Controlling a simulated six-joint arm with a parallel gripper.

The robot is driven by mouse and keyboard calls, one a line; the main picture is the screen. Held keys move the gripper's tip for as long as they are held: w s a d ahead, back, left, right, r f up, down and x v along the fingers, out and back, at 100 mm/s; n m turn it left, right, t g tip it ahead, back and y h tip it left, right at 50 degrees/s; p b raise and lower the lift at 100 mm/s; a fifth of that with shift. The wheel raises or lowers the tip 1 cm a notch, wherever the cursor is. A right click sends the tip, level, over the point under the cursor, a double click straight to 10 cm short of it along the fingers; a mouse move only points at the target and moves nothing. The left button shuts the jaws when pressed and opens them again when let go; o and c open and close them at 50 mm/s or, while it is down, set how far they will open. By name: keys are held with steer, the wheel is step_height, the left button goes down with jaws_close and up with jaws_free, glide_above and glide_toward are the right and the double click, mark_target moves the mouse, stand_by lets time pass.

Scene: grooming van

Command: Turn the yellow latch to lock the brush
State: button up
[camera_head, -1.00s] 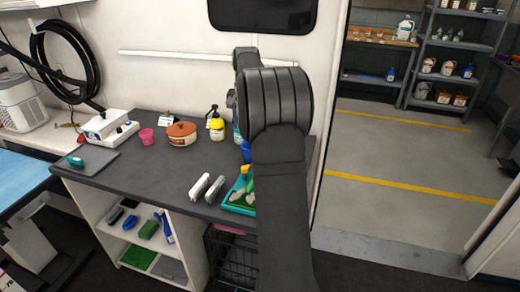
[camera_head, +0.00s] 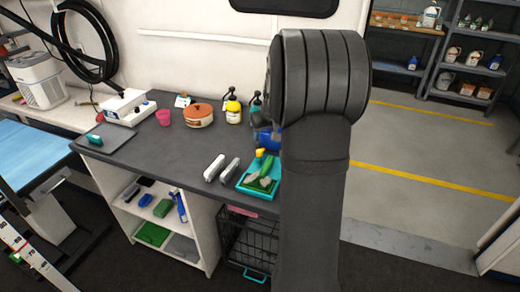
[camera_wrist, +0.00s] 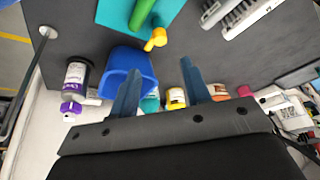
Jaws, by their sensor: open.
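The yellow latch (camera_wrist: 155,40) sits at the edge of a teal tray (camera_wrist: 108,12), beside the end of a green brush handle (camera_wrist: 143,14). In the head view, the latch (camera_head: 260,153) is at the tray's far end, and the tray (camera_head: 243,187) lies near the front edge of the dark counter with the green brush (camera_head: 266,167) on it. My gripper (camera_wrist: 160,68) is open and empty, its two blue-grey fingers spread apart. The latch shows beyond the gap between the fingertips, apparently not touched. My arm hides the gripper in the head view.
A blue container (camera_wrist: 112,85) stands close beside the left finger in the wrist view. A purple-capped bottle (camera_wrist: 75,85) is left of it.

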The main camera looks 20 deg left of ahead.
mark_target(259, 151)
steer(key=x, duration=1)
steer(key=shift+f, duration=0.15)
jaws_close()
